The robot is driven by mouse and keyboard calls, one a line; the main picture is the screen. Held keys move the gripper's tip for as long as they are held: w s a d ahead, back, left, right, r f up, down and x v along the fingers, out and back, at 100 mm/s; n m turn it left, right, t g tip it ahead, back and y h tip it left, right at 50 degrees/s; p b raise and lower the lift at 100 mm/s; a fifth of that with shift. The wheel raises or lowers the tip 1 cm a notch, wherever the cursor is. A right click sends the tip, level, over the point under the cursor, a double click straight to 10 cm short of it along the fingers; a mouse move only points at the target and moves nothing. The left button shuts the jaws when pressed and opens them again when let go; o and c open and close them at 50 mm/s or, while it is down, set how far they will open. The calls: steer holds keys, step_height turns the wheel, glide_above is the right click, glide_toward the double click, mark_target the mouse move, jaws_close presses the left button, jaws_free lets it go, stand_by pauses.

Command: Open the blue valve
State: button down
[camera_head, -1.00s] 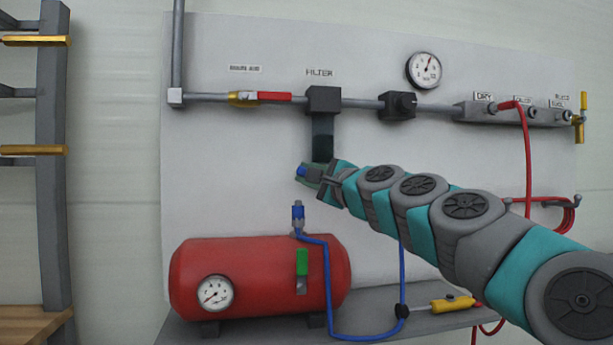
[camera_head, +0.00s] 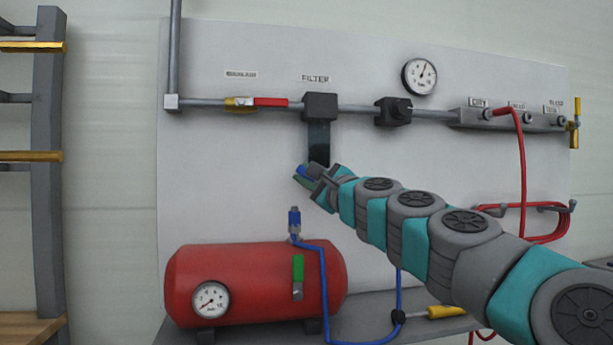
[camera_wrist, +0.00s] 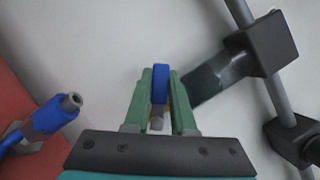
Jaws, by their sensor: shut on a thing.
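The blue valve handle (camera_head: 302,171) is just below the dark bowl of the filter (camera_head: 318,141). In the wrist view, the blue handle (camera_wrist: 160,84) stands between my two green fingers, with a bit of yellow behind it. My gripper (camera_head: 306,175) is shut on this handle, and its fingers point up and to the left in the head view. The filter also shows in the wrist view (camera_wrist: 208,76), just right of the fingers. The valve's body is mostly hidden behind my gripper.
A red tank (camera_head: 250,280) with a gauge, a green lever (camera_head: 298,268) and a blue hose connector (camera_head: 294,218) stands below. A red-handled valve (camera_head: 270,102) sits on the pipe above. A red hose (camera_head: 523,170) hangs at right. The panel left of my gripper is clear.

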steer(key=c, duration=0.7)
jaws_free()
steer(key=shift+c, duration=0.2)
steer(key=shift+n, duration=0.3)
